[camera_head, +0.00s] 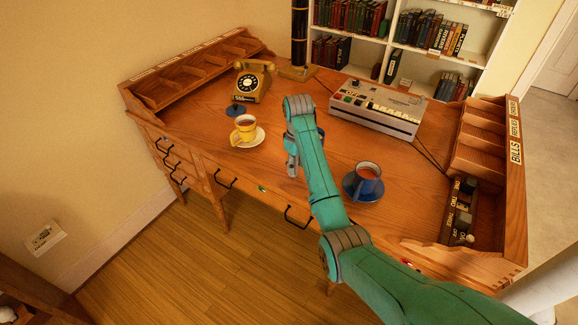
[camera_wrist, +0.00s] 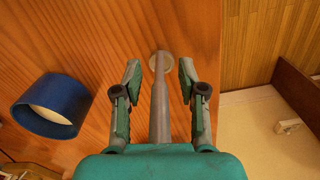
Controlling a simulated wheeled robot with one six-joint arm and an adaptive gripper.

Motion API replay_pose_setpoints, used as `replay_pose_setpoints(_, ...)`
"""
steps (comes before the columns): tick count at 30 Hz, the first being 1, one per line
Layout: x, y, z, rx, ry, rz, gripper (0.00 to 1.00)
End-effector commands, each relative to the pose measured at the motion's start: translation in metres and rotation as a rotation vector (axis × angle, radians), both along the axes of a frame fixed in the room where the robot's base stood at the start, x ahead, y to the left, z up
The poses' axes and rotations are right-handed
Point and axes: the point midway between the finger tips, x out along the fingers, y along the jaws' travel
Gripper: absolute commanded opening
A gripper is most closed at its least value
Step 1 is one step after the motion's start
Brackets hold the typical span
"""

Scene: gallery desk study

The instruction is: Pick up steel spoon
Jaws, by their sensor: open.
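The steel spoon (camera_wrist: 160,95) shows in the wrist view as a long grey handle with a pale round end, over the wooden desk top. My gripper (camera_wrist: 160,80) is open, with one finger on each side of the spoon and a visible gap on both sides. The near end of the handle runs out of sight at my gripper's green body. In the camera_head view my gripper (camera_head: 292,168) hangs close to the desk's front edge; I cannot make out the spoon there.
In the wrist view a blue round vessel (camera_wrist: 50,108) lies left of my gripper. On the desk (camera_head: 200,120) stand a yellow cup (camera_head: 244,129) on a saucer, a blue mug (camera_head: 369,184) on a saucer, a telephone (camera_head: 252,84) and a grey machine (camera_head: 376,107).

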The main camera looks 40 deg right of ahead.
Motion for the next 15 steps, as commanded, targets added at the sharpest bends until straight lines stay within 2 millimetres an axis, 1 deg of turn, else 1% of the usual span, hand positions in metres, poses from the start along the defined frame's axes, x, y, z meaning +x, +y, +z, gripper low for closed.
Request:
replay_pose_setpoints(3,-0.0029,-0.0010,-0.0041,0.000,-0.001,0.000,0.41)
replay_pose_setpoints(8,-0.0026,-0.0010,-0.0039,-0.001,-0.001,0.000,0.41)
replay_pose_setpoints(9,-0.0026,-0.0010,-0.0039,-0.001,-0.001,0.000,0.38)
replay_pose_setpoints(11,-0.0025,-0.0010,-0.0039,-0.001,-0.001,0.000,0.23)
replay_pose_setpoints(12,-0.0025,-0.0009,-0.0039,-0.001,-0.001,0.000,0.13)
replay_pose_setpoints(13,-0.0024,-0.0009,-0.0039,-0.001,-0.001,0.000,0.06)
replay_pose_setpoints(14,-0.0024,-0.0009,-0.0039,-0.001,-0.001,0.000,0.00)
replay_pose_setpoints(15,-0.0024,-0.0009,-0.0038,-0.001,-0.001,0.000,0.00)
